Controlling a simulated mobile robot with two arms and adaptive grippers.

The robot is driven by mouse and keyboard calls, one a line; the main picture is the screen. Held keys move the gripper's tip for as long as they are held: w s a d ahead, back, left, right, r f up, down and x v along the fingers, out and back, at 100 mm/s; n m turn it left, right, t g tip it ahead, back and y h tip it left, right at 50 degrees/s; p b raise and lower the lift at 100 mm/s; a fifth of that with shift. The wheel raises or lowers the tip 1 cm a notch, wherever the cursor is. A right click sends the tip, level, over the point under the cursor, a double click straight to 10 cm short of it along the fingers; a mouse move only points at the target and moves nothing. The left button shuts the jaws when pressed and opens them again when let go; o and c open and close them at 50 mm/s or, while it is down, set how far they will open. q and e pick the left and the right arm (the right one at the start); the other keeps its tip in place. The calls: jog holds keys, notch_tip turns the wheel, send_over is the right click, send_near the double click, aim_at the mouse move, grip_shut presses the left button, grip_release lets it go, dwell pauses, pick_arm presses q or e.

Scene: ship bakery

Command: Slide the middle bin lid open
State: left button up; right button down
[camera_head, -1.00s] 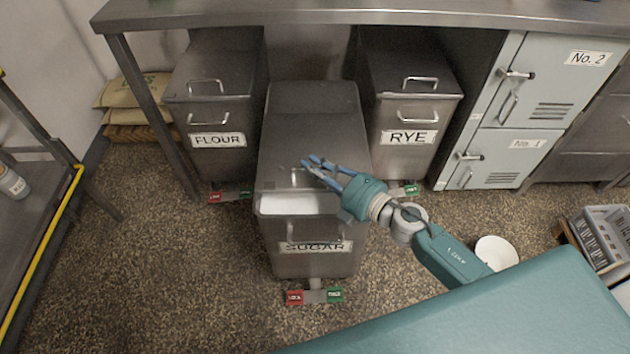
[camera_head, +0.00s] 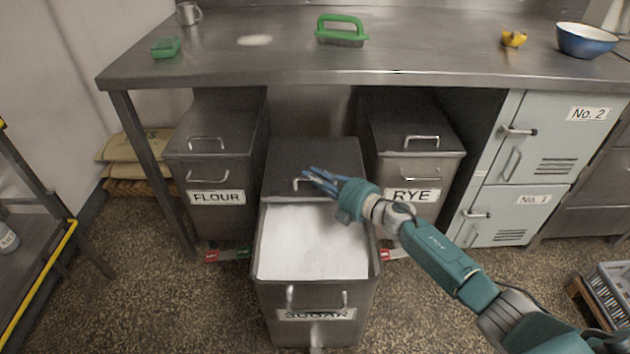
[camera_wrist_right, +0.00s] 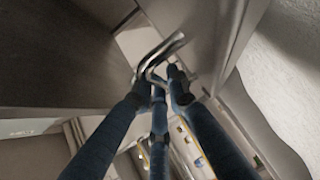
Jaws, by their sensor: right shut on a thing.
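The middle bin (camera_head: 318,330), labelled SUGAR, stands pulled out in front of the worktop. Its lid (camera_head: 312,155) is slid well back, and white sugar (camera_head: 312,242) shows across the wide front opening. My right gripper (camera_head: 310,178) is at the lid's front edge, its blue fingers shut on the lid handle (camera_head: 298,184). The right wrist view shows the bent metal handle (camera_wrist_right: 160,55) between the fingertips, with the sugar at the right side. My left gripper is in neither view.
The FLOUR bin (camera_head: 215,168) and RYE bin (camera_head: 412,165) stand to either side under the worktop (camera_head: 420,65). Lockers (camera_head: 510,170) are at the right. A green-handled brush (camera_head: 341,32) and a blue bowl (camera_head: 586,40) sit on top. A yellow-edged rack (camera_head: 40,275) is at the left.

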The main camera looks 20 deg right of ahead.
jog(key=shift+d, duration=0.1)
jog(key=c, duration=1.9)
grip_release()
jog(key=shift+c, duration=0.2)
jog(key=shift+s, duration=0.1)
jog(key=v, duration=1.2)
